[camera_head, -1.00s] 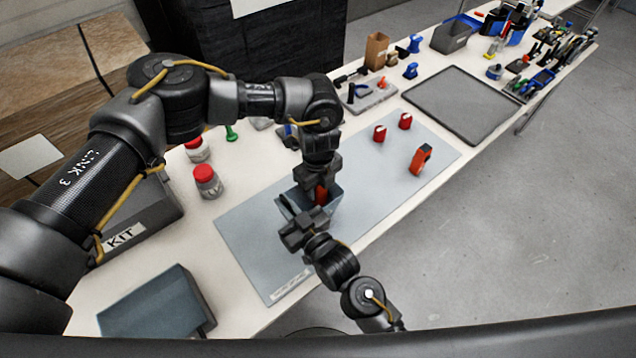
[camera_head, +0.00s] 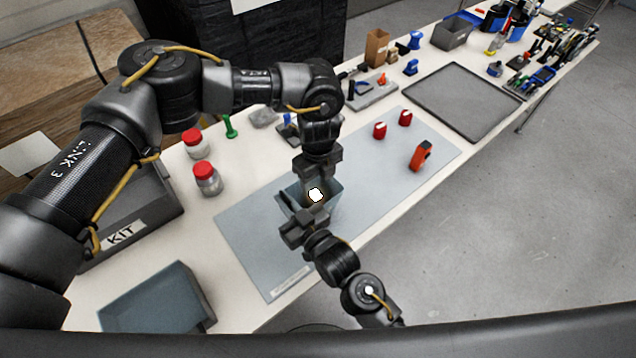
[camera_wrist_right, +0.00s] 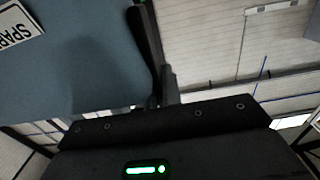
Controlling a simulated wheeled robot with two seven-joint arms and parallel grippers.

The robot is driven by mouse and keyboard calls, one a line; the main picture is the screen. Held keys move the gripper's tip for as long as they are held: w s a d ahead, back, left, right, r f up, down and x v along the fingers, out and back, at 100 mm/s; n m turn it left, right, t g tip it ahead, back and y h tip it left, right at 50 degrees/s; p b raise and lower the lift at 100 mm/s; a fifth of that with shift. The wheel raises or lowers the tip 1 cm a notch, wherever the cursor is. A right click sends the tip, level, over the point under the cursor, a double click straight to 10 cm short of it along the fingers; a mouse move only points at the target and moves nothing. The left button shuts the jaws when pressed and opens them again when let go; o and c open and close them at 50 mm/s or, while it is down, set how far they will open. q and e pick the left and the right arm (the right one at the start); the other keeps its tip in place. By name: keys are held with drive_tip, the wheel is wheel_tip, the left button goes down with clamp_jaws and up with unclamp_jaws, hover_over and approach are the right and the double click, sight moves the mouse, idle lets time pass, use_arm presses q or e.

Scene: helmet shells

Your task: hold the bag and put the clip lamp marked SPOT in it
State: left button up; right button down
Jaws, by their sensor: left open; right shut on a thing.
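The open-topped grey-blue bag (camera_head: 331,203) stands on the grey mat in the head view; its wall fills the upper left of the right wrist view (camera_wrist_right: 70,65). My right gripper (camera_head: 305,224) is shut on the bag's near rim; its dark fingers show in the right wrist view (camera_wrist_right: 165,88). My left gripper (camera_head: 312,182) is open, pointing down just over the bag's mouth. A bright white, dark-edged face (camera_head: 315,195) shows at the mouth below it, probably the lamp; its marking is unreadable and its depth unclear. The bag's inside is mostly hidden.
Red-lidded jars (camera_head: 207,179) and a KIT box (camera_head: 150,215) stand left. A grey tray (camera_head: 463,102) lies farther back. The mat's left part is clear.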

use_arm(q)
wheel_tip(320, 180, up, 10)
drive_tip(key=shift+f, duration=0.15)
idle(0.6)
use_arm(e)
drive_tip(key=c, duration=1.5)
unclamp_jaws()
drive_tip(key=shift+s, duration=0.1)
use_arm(q)
drive_tip(key=shift+r+p, duration=0.9)
drive_tip(key=shift+p, duration=0.05)
use_arm(e)
drive_tip(key=v, duration=1.9)
